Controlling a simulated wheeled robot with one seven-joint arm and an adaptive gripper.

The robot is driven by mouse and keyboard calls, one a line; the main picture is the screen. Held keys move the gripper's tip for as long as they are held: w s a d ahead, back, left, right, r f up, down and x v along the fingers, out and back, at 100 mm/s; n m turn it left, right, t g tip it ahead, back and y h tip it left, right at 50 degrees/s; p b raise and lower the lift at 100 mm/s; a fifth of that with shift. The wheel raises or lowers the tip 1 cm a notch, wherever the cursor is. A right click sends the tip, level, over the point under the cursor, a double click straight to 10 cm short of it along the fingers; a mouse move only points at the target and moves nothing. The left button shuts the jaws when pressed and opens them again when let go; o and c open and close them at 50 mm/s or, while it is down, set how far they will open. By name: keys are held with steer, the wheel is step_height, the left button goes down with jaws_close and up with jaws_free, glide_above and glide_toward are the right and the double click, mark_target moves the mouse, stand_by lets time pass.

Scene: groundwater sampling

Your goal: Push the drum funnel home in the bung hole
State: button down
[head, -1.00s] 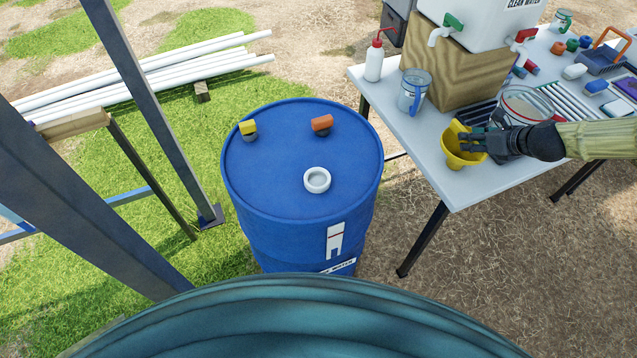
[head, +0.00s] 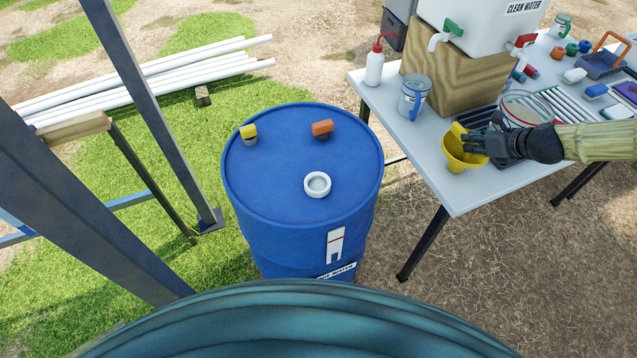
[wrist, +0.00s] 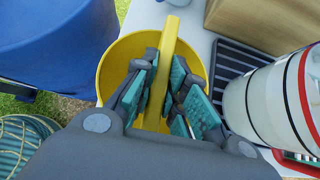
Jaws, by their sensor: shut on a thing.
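The yellow drum funnel (head: 460,150) is at the front edge of the white table, upright. My gripper (head: 468,141) is shut on the funnel's yellow upright grip at its rim. In the wrist view, the padded fingers (wrist: 168,92) stand on both sides of the yellow grip, over the funnel's bowl (wrist: 116,70). The funnel's lower end is partly hidden, and I cannot tell whether it touches the table. The blue drum (head: 285,195) stands left of the table. Its bung hole, a white ring (head: 317,184), is open and empty on the drum top.
The white table (head: 450,195) holds a clear jug (head: 414,93), a red-topped wash bottle (head: 374,65), a wooden block (head: 455,80) under a water container, and a red-rimmed bucket (wrist: 275,100). A yellow cap (head: 248,132) and an orange cap (head: 322,128) sit on the drum. Dark posts (head: 150,110) stand at left.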

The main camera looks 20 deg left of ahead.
steer(key=shift+r+p, duration=2.1)
steer(key=shift+r, duration=1.15)
steer(key=shift+f, duration=0.1)
